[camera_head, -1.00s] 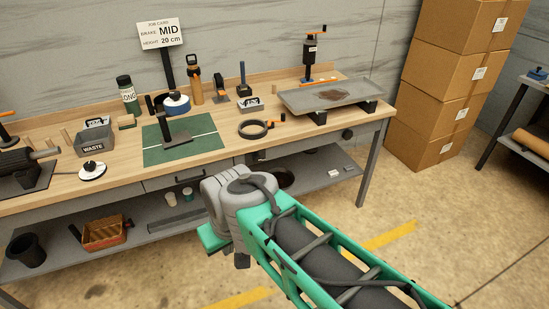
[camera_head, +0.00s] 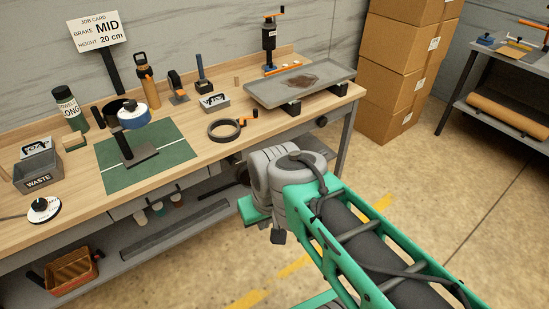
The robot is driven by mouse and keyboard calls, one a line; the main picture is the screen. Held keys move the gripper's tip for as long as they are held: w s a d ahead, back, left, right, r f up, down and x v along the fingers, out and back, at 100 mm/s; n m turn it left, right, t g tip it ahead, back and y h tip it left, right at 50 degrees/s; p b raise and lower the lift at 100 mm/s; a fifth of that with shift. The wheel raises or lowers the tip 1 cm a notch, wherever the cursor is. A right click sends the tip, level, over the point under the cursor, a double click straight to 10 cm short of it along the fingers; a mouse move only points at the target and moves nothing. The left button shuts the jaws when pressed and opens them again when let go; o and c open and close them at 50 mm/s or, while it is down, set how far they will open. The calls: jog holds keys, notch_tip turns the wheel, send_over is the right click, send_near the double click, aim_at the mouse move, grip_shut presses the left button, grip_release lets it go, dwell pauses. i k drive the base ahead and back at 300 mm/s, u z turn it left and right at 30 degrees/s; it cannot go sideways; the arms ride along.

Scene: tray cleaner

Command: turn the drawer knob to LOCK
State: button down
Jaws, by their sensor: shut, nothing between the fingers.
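A small dark round knob (camera_head: 322,121) sits on the front face of the workbench (camera_head: 290,128), near its right end. Its pointer and any lettering are too small to read. A drawer front with a dark handle (camera_head: 167,190) lies further left under the bench top. My arm reaches from the lower right towards the bench front, its grey wrist joint left of and below the knob. The fingers of my gripper do not show; the arm's own links hide the end. The knob is in clear view, with a gap between it and the visible arm.
A grey tray (camera_head: 335,79) stands on dark supports above the knob. A black ring (camera_head: 224,129), a green mat (camera_head: 115,172) and a waste bin (camera_head: 38,176) are on the bench. Cardboard boxes (camera_head: 394,88) stack behind its right end.

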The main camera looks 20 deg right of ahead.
aim_at(234, 162)
jog(key=u, duration=0.35)
jog(key=k, duration=1.1)
jog(key=u, duration=1.45)
jog(key=i, duration=0.9)
jog(key=z, duration=1.2)
jog(key=i, duration=1)
jog(key=z, duration=0.3)
